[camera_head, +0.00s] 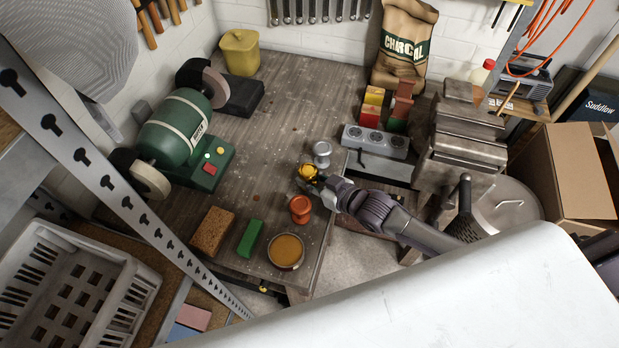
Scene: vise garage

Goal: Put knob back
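A small yellow knob (308,171) is at the fingertips of my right gripper (311,181), which appears shut on it, over the wooden workbench; the fingers hide part of the knob. A grey spool-shaped knob (322,151) stands just behind it. An orange spool-shaped knob (300,207) stands on the bench nearer the front edge. A grey block with several round sockets (377,139) sits to the right of the gripper. My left gripper is not in view.
The green bench grinder (178,130) stands at the left of the workbench (262,125). A brown sponge (212,230), a green block (250,238) and a round tin (286,251) lie along the front. A steel vise (465,140) stands at the right. The bench middle is clear.

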